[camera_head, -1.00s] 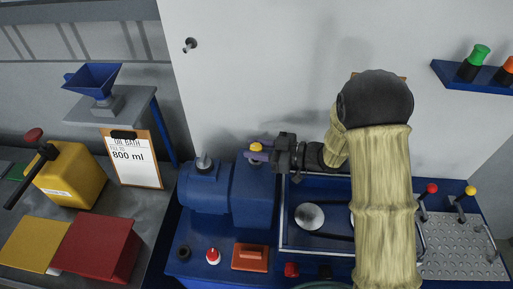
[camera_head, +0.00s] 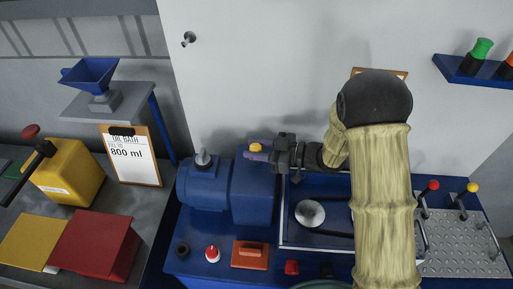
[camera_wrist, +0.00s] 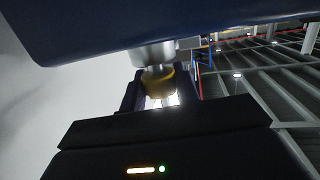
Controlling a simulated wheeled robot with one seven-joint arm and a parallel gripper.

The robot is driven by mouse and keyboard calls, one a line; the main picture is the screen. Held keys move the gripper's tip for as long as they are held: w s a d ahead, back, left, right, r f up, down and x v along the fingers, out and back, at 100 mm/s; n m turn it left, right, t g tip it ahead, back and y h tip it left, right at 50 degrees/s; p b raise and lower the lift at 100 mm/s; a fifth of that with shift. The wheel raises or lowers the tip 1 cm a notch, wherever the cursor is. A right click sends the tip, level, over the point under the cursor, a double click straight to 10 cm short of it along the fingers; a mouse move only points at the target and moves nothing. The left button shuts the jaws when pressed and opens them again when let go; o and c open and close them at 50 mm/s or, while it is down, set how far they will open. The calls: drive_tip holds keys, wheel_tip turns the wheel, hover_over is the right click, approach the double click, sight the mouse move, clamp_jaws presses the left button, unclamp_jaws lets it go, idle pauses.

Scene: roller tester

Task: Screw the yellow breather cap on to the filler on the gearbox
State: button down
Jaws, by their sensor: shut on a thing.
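The yellow breather cap (camera_head: 256,147) is at the top of the blue gearbox (camera_head: 254,190) in the head view. My gripper (camera_head: 262,152) reaches in from the right and is shut on the cap. In the wrist view the cap (camera_wrist: 158,82) shows between the dark jaws, against a pale metal cylinder. The filler itself is hidden in the head view by the cap and fingers. I cannot tell how far the cap is seated.
A blue motor housing (camera_head: 203,185) with a grey fitting adjoins the gearbox on the left. A red-white knob (camera_head: 212,254) and an orange block (camera_head: 250,255) are in front.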

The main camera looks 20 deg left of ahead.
drive_tip(key=shift+f+b, duration=0.3)
drive_tip(key=shift+f, duration=0.2)
drive_tip(key=c, duration=0.9)
unclamp_jaws()
drive_tip(key=shift+c, duration=0.2)
drive_tip(key=b+v, duration=0.3)
drive_tip(key=v, duration=1.4)
drive_tip(key=shift+d, duration=0.3)
